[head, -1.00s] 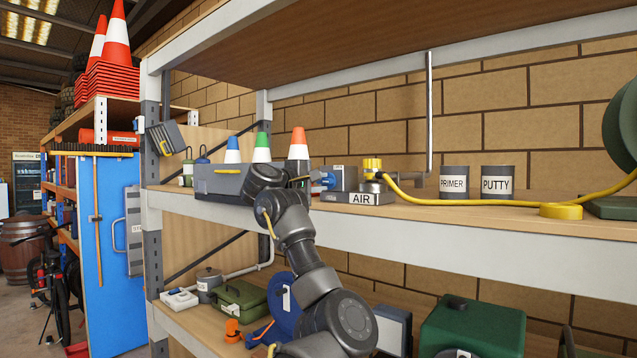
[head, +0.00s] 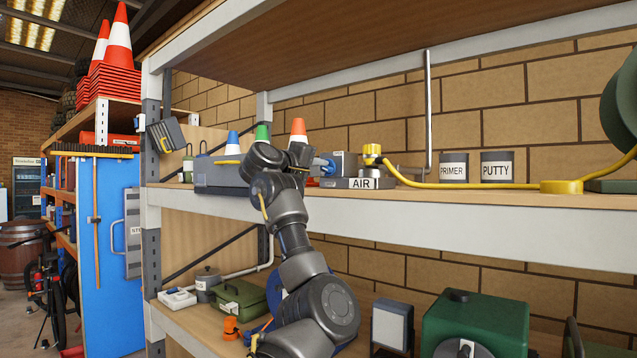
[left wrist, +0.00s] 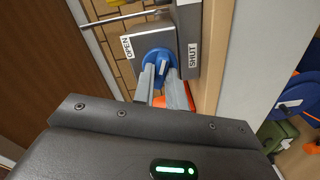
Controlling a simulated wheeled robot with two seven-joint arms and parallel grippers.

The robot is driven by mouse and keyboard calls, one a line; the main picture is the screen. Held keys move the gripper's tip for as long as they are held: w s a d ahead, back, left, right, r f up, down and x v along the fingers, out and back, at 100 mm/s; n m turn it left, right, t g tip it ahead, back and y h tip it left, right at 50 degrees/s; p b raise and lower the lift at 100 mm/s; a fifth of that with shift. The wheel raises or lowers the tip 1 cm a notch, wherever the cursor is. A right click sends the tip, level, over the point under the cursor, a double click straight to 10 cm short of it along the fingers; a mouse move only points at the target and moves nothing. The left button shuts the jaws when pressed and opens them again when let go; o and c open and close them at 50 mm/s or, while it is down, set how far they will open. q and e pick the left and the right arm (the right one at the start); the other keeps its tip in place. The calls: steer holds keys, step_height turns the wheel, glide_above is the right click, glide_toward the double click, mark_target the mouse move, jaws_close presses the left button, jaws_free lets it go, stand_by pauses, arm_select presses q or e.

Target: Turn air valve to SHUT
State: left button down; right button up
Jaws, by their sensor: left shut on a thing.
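The air valve is a grey box (head: 346,163) on the upper shelf, behind a plate marked AIR (head: 361,183). Its blue knob (head: 327,167) faces left in the head view. In the left wrist view the blue knob (left wrist: 159,54) sits between a label OPEN (left wrist: 127,47) and a label SHUT (left wrist: 193,55). My left gripper (left wrist: 163,84) is shut on the knob, with a finger on each side. A pale mark shows on the knob, but I cannot tell exactly which label it points to. My right gripper is in neither current view.
A yellow hose (head: 470,185) runs right from the brass fitting beside the valve. PRIMER (head: 453,168) and PUTTY (head: 496,167) tins stand behind it. Small cones and a grey case (head: 215,174) stand left of the valve. The shelf's white front beam (head: 470,222) runs below.

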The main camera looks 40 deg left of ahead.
arm_select(q)
steer(key=m+b, duration=0.2)
steer(key=m, duration=0.1)
steer(key=m+b, duration=0.2)
steer(key=m, duration=0.1)
steer(key=m+b, duration=0.3)
steer(key=m, duration=0.1)
steer(key=shift+f, duration=0.25)
steer(key=shift+r+m+b, duration=0.1)
steer(key=shift+m+b, duration=0.45)
steer(key=shift+m, duration=1.35)
steer(key=c, duration=1.4)
jaws_free()
steer(key=shift+r, duration=0.1)
steer(key=shift+c, duration=0.2)
